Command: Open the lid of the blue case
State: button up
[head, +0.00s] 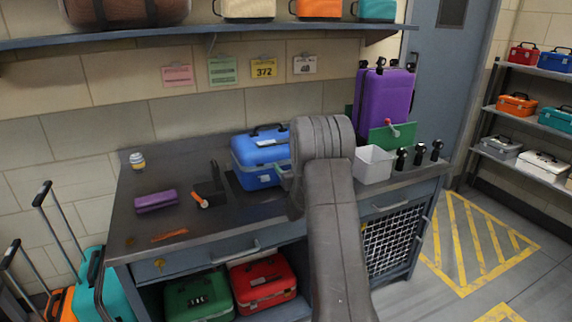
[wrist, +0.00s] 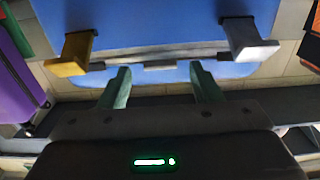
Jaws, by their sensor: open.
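The blue case (head: 252,155) stands on the workbench with its lid shut and a dark handle on top. My arm hides its right part in the head view. In the wrist view the blue case (wrist: 150,25) fills the upper middle, with a seam across it. A gold latch (wrist: 70,55) sticks out on the left and a silver latch (wrist: 250,42) on the right. My gripper (wrist: 162,80) is open and empty, its two green fingers apart in front of the case, between the latches. I cannot tell whether they touch it.
On the workbench (head: 110,228) are a purple pouch (head: 155,202), a small jar (head: 137,161), a dark stand with an orange-handled tool (head: 200,201) and a white bin (head: 373,165). A purple suitcase (head: 383,100) stands behind the bin. A shelf (head: 200,38) hangs above.

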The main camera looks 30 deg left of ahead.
jog(key=shift+x, duration=0.9)
